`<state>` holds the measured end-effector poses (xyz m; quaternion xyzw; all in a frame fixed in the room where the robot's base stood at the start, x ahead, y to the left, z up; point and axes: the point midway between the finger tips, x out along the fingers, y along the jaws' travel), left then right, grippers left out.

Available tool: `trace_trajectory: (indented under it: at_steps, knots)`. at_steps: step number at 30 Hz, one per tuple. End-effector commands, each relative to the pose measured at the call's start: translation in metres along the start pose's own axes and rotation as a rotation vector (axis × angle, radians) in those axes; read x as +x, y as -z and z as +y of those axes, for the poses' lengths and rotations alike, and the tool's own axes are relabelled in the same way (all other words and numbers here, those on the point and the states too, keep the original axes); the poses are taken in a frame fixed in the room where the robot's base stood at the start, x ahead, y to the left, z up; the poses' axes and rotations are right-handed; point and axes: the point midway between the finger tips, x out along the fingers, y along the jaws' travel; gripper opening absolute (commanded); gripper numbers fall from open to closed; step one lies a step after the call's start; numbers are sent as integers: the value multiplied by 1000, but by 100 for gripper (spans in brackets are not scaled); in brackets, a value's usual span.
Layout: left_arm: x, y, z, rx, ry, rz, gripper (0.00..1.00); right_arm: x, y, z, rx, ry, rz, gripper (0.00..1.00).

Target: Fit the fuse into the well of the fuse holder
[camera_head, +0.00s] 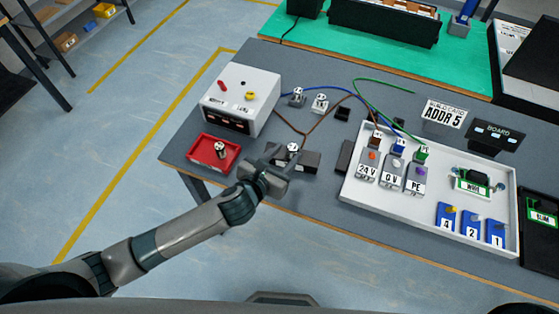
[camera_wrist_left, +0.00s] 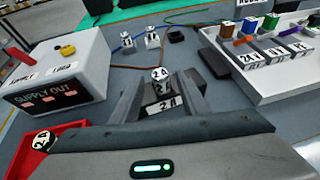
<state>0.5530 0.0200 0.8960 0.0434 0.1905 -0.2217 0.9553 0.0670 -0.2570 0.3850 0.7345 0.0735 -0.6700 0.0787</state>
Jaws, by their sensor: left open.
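My left gripper (camera_head: 280,160) is open over the dark fuse holder (camera_head: 309,160) near the table's front edge. In the left wrist view its fingers (camera_wrist_left: 161,98) stand on either side of a small fuse (camera_wrist_left: 161,76) with a white cap marked 2A. The fuse stands upright at the holder, and a white 2A label (camera_wrist_left: 160,107) shows just below it. The fuse's white top also shows in the head view (camera_head: 292,147). The fingers hide much of the holder, so I cannot tell how deep the fuse sits in the well. My right gripper is out of view.
A red tray (camera_head: 205,160) with another white-topped piece (camera_head: 220,148) lies left of the gripper. Behind it stands a white supply box (camera_head: 240,97). Two small white-topped parts (camera_head: 298,97) and wires lie behind. A white tray (camera_head: 350,190) with terminals is at right.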

Motion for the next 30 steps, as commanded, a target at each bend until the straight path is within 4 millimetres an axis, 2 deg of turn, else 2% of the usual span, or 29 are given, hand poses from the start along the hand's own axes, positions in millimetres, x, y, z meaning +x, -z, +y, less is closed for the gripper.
trace_trajectory:
  at_steps: [3,9,30]
  knots:
    - [-16,1,0,0,0,-1,41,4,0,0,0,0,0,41]
    - [-30,0,0,-1,0,0,41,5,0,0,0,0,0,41]
    - [-32,0,0,-1,-1,0,41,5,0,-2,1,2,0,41]
